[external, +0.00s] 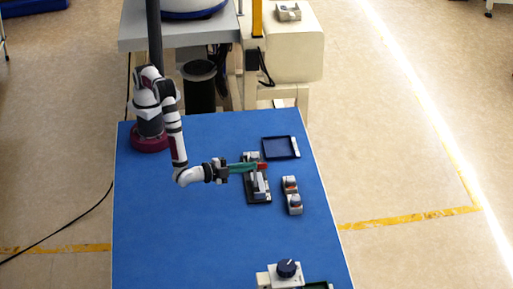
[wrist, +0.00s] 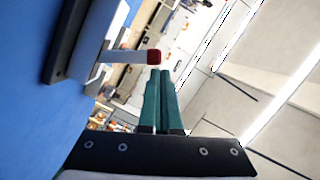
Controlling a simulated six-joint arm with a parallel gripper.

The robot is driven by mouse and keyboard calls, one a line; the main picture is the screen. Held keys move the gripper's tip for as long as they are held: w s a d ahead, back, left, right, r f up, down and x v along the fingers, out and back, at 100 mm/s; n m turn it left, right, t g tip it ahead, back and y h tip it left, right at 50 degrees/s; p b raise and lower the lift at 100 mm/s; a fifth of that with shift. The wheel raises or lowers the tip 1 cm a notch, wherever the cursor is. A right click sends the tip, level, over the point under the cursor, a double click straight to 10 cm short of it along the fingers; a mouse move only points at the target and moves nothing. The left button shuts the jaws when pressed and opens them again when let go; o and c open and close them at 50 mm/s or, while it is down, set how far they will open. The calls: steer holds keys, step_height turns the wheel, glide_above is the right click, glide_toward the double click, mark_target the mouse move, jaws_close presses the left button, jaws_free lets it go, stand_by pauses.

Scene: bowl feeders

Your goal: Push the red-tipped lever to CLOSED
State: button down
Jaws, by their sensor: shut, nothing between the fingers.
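The lever (wrist: 125,56) is a pale bar with a red tip (wrist: 153,57), and it sticks out from a light block on a dark base plate (wrist: 62,45). In the external view the lever unit (external: 258,187) stands on the blue table, with the red tip (external: 262,166) near its far end. My gripper (wrist: 163,72) has green fingers that are shut with nothing between them. The fingertips lie close to the red tip, but I cannot tell whether they touch. In the external view my gripper (external: 254,167) reaches in from the left. No CLOSED marking is legible.
A dark tray (external: 281,148) lies behind the lever unit. Two small grey units with red parts (external: 290,185) (external: 295,204) stand to its right. A box with a dark knob (external: 287,269) stands at the front edge. The blue table (external: 185,235) is clear at front left.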

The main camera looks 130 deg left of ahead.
steer(key=v, duration=0.8)
steer(key=shift+d+r, duration=0.1)
steer(key=s+a+r+g+h, duration=0.5)
steer(key=s+a+r+g, duration=0.6)
steer(key=s+a, duration=0.5)
steer(key=s+d+m+t+h, duration=0.1)
steer(key=s+d+m+h, duration=0.1)
steer(key=s, duration=0.5)
steer(key=s+d+m+h, duration=0.2)
steer(key=s+h, duration=0.3)
steer(key=s, duration=0.2)
steer(key=shift+s+d+r+t, duration=0.4)
steer(key=shift+r, duration=0.1)
